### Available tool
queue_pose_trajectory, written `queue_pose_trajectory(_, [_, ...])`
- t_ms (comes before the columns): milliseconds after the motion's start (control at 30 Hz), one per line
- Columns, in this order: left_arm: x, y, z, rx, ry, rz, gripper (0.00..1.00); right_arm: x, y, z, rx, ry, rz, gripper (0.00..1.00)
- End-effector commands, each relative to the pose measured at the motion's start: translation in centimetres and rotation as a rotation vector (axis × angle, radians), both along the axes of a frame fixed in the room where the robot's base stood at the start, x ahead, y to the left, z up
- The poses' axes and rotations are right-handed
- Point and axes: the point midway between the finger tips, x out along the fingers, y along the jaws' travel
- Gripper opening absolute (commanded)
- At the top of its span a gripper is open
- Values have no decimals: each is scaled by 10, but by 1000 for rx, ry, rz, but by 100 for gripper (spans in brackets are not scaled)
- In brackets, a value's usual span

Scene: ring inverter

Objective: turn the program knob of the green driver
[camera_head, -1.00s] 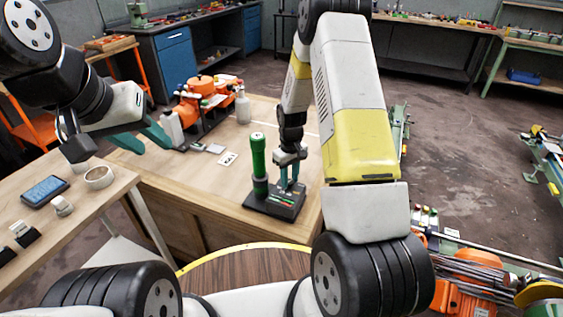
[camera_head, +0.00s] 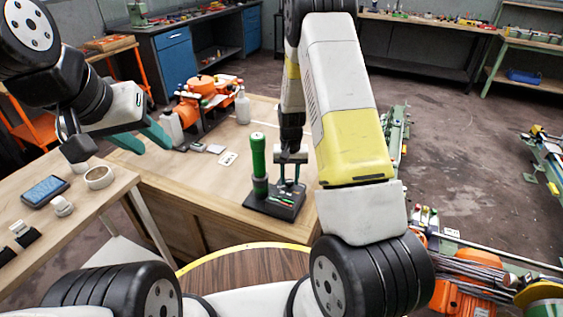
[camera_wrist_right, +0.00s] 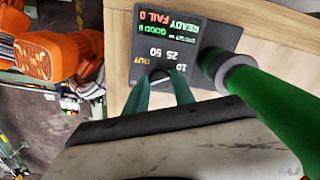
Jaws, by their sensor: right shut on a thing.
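The green driver (camera_head: 258,157) stands upright at the left of its dark base (camera_head: 254,202) on the wooden bench. In the right wrist view its green handle (camera_wrist_right: 262,95) runs past the right of the fingers. The base's panel (camera_wrist_right: 150,40) shows lit READY, FAIL and GOOD texts and a dial marked 10, 25, 50. The dark program knob (camera_wrist_right: 158,76) lies between my right fingertips, partly hidden. My right gripper (camera_head: 288,186) points down onto the base and is shut on the knob. My left gripper (camera_head: 157,149) is open and empty over the bench's left side.
An orange machine (camera_head: 205,90), white bottles (camera_head: 243,106) and small cards (camera_head: 228,159) stand or lie further back on the bench. A side table at left holds a tape roll (camera_head: 99,178) and a blue-screened device (camera_head: 45,190). The bench front is clear.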

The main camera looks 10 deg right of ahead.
Motion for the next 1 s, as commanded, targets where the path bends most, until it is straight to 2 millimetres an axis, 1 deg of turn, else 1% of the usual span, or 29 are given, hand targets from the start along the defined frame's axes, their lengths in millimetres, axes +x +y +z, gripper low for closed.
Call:
queue_pose_trajectory(467, [0, 0, 0, 0, 0, 0, 36, 1, 0, 1, -1, -3, -11, 0])
queue_pose_trajectory(500, [0, 0, 0, 0, 0, 0, 36, 1, 0, 1, -1, -3, -11, 38])
queue_pose_trajectory(567, [0, 0, 0, 0, 0, 0, 36, 1, 0, 1, -1, -3, -11, 50])
queue_pose_trajectory(600, [0, 0, 0, 0, 0, 0, 36, 1, 0, 1, 0, -2, -11, 52])
queue_pose_trajectory(867, [0, 0, 0, 0, 0, 0, 36, 0, 0, 1, 0, -1, -10, 52])
queue_pose_trajectory(967, [0, 0, 0, 0, 0, 0, 36, 1, 0, 6, 0, -2, -10, 52])
queue_pose_trajectory(1000, [0, 0, 0, 0, 0, 0, 36, 1, 0, 11, 0, -4, -10, 52])
